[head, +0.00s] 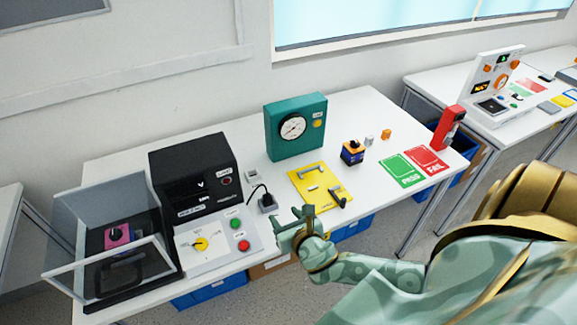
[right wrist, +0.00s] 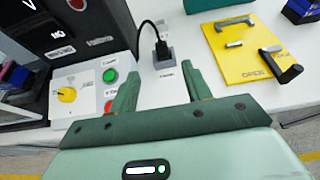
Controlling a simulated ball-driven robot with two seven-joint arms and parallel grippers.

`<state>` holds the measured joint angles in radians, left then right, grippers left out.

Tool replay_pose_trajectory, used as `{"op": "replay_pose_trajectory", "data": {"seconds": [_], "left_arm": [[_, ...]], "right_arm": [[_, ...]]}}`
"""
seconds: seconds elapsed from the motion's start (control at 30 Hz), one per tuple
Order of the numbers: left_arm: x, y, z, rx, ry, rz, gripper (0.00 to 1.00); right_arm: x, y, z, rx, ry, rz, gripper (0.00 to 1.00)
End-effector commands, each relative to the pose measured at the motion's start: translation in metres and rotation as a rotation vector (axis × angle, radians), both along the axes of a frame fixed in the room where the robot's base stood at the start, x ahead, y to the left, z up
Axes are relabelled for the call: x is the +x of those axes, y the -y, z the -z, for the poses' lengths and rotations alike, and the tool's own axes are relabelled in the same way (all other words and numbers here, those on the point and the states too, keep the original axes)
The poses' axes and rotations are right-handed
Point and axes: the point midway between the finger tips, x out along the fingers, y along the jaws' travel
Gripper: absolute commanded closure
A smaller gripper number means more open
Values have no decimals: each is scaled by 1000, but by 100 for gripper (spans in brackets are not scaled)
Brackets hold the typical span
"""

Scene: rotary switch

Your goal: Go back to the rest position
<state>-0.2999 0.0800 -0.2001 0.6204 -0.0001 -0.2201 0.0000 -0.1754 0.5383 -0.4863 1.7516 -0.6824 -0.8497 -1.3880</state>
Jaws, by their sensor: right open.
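My right gripper (head: 296,215) is open and empty at the front edge of the white table in the head view. Its two green fingers also show in the right wrist view (right wrist: 162,92), apart, with nothing between them. The yellow rotary knob (head: 200,244) sits on the white panel of the black tester, left of the gripper and apart from it. It also shows in the right wrist view (right wrist: 67,95). My left gripper is not in view.
A green button (head: 235,224), a red button (head: 243,246) and a black plug (head: 267,201) are near the gripper. A yellow plate (head: 310,187) with black handle lies behind it. A clear-walled box (head: 75,222) is at left, a teal gauge (head: 283,137) behind. Blue bins (head: 207,292) stand below.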

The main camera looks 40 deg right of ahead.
Motion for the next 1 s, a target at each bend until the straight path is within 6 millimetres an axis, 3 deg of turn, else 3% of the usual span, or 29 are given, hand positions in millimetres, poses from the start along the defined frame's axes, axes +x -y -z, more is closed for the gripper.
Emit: {"op": "replay_pose_trajectory", "data": {"seconds": [0.17,0.77,0.87,1.0], "left_arm": [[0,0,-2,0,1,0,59],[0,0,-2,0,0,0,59],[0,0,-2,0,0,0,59],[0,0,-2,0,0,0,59]], "right_arm": [[-10,-2,-5,1,1,0,51],[-12,-4,-6,33,5,21,51],[-22,-10,-16,217,30,145,51],[-49,-15,-37,648,93,463,51]]}}
